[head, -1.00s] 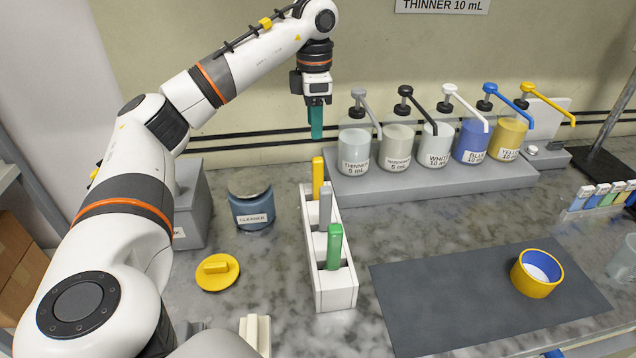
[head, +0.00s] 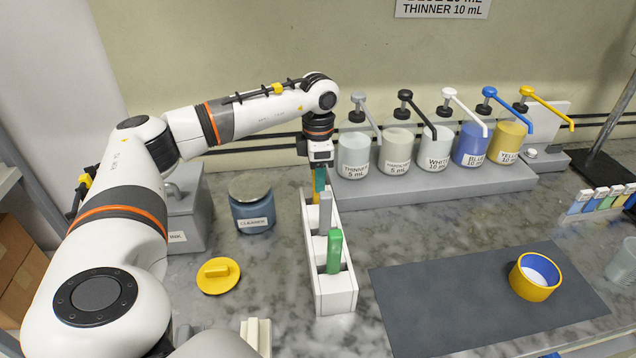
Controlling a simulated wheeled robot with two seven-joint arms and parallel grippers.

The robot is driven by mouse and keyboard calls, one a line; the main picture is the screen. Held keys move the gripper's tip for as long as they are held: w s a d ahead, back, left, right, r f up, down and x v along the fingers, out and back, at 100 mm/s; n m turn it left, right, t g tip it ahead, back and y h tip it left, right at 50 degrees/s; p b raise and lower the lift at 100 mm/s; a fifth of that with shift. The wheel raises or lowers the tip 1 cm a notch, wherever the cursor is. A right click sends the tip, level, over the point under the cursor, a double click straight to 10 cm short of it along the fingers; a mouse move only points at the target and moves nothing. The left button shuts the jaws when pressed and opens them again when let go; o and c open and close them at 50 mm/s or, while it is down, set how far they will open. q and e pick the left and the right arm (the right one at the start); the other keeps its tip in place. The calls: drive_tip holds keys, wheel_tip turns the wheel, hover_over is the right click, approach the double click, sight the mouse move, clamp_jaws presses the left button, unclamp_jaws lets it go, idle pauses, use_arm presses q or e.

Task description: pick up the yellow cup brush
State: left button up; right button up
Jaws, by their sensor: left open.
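The yellow cup brush (head: 314,187) stands upright in the rear slot of a white rack (head: 335,296). Only a narrow strip of its yellow handle shows beside the teal fingers. My left gripper (head: 320,181) points straight down at it, with the fingers level with the handle. The jaws are open; whether the handle is between the fingers is hard to tell, as they overlap in this view. My right gripper is not in view.
A grey brush (head: 325,211) and a green brush (head: 334,252) stand in the same rack, in front. Pump bottles (head: 397,152) line a grey step behind right. A cleaner jar (head: 252,208) and yellow lid (head: 218,276) are left. A yellow cup (head: 535,278) sits on the dark mat (head: 430,300).

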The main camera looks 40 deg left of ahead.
use_arm(q)
drive_tip(key=shift+a+f, duration=0.1)
drive_tip(key=shift+f, duration=0.7)
clamp_jaws()
drive_tip(key=shift+r, duration=0.1)
wheel_tip(320, 180, up, 13)
drive_tip(key=shift+w+r+b, duration=0.1)
drive_tip(key=shift+r+b, duration=0.1)
drive_tip(key=shift+b, duration=0.9)
drive_tip(key=shift+r+p, duration=0.9)
drive_tip(key=shift+r, duration=1.4)
drive_tip(key=c, duration=0.7)
unclamp_jaws()
clamp_jaws()
